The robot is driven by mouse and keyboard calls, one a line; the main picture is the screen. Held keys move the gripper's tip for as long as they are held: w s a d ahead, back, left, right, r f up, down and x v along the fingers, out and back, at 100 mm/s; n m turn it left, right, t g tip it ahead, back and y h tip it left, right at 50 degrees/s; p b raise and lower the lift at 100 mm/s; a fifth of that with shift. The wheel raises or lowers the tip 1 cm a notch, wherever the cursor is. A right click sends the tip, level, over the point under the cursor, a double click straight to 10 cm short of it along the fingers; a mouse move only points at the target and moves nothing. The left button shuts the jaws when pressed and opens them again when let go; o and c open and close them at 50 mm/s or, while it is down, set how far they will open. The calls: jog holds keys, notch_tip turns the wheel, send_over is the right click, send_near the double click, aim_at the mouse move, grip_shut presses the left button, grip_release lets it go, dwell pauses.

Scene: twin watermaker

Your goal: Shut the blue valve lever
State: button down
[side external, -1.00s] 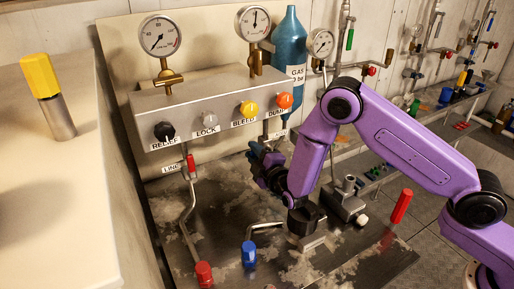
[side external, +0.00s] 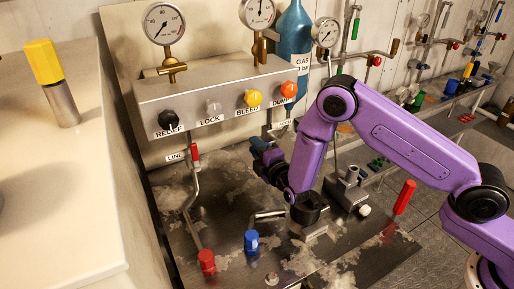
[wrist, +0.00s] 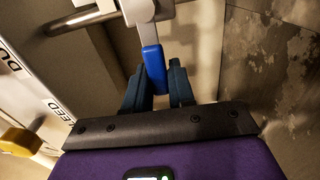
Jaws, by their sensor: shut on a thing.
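The blue valve lever (wrist: 153,69) shows in the wrist view as a flat blue handle on a grey metal arm, joined to a pipe fitting at the top. My gripper (wrist: 162,82) has its two dark teal fingers on either side of the handle's lower end, shut on it. In the side external view my gripper (side external: 262,157) is below the orange DUMP knob, in front of the panel wall. The fingers and wrist hide most of the gripped lever there.
The grey panel box (side external: 215,95) with knobs and gauges is above and left of my gripper. Below stand a separate blue-handled fitting (side external: 251,241), a red-handled pipe (side external: 207,261) and a red upright lever (side external: 404,197). A yellow knob (wrist: 20,141) shows in the wrist view.

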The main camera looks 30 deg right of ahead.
jog(key=c, duration=1)
grip_release()
jog(key=shift+c, duration=0.2)
jog(key=shift+s, duration=0.15)
jog(key=s, duration=1.7)
